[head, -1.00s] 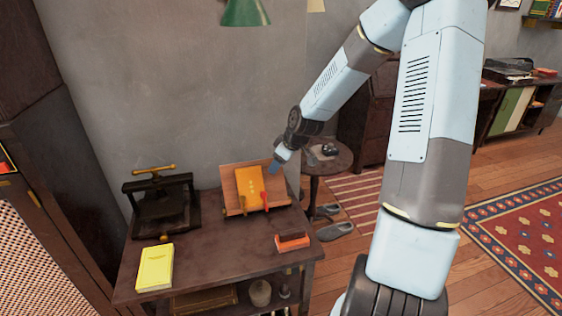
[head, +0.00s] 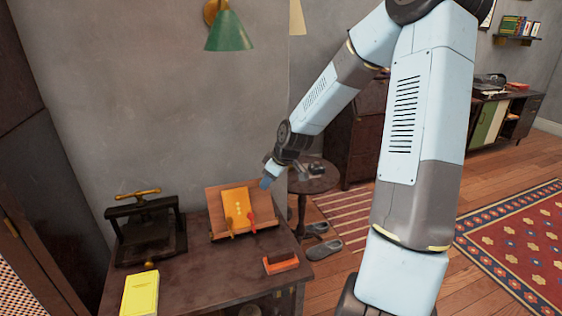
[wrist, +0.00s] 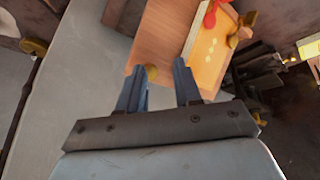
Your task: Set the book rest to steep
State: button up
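The wooden book rest (head: 263,203) stands tilted on the dark table, with a yellow-orange book (head: 238,205) leaning on it. A red clip and a brass clip show at the book's lower edge. My gripper (head: 266,182) is at the upper right corner of the rest. In the wrist view the two fingers of my gripper (wrist: 158,82) are apart, over the edge of the rest's board (wrist: 160,38). A small round brass knob (wrist: 151,72) shows at that edge between the fingertips. I cannot tell whether the fingers touch it.
A black press with a brass handle (head: 146,228) stands left on the table (head: 205,275). A yellow book (head: 140,293) lies at the front left, and an orange-red block (head: 281,262) at the right. A round side table (head: 316,180) stands behind. The table's middle is clear.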

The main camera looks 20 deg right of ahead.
jog(key=v, duration=1)
jog(key=shift+d+r, duration=0.2)
jog(key=shift+d, duration=0.15)
dwell(0.6)
jog(key=shift+s, duration=0.1)
jog(key=s+a+r+m+h, duration=0.1)
jog(key=s+r+m, duration=0.2)
jog(key=s, duration=0.6)
jog(key=s+a+r+m+h, duration=0.1)
jog(key=s+r+m, duration=0.2)
jog(key=s+r, duration=0.4)
jog(key=s+a+r+m+t+h, duration=0.1)
jog(key=s+r+m, duration=0.2)
jog(key=s, duration=0.8)
notch_tip(320, 180, up, 2)
jog(key=shift+s+r, duration=0.1)
jog(key=shift+s, duration=0.1)
